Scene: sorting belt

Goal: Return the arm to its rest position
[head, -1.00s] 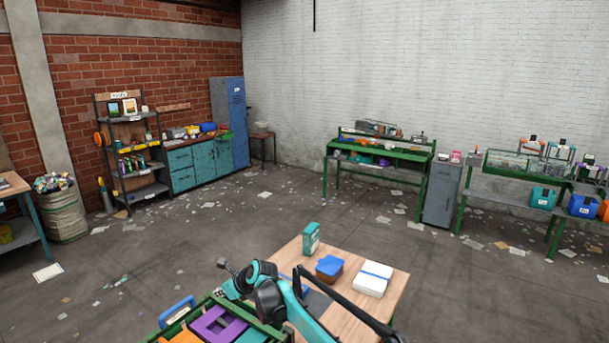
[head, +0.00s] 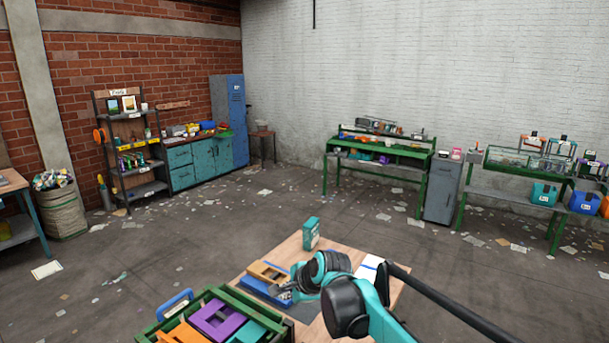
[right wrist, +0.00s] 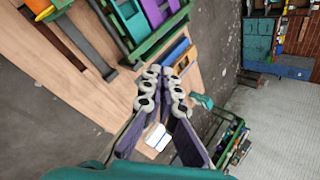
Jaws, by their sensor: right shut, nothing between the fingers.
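My right arm, teal and black, reaches in from the lower right in the head view. The left gripper is out of view.
A green crate (head: 232,297) with purple, orange and teal pieces stands at the lower left. A teal box (head: 311,233) stands at the table's back edge. A white block with a blue band (head: 370,262) is partly hidden behind my arm. Open floor lies behind the table.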

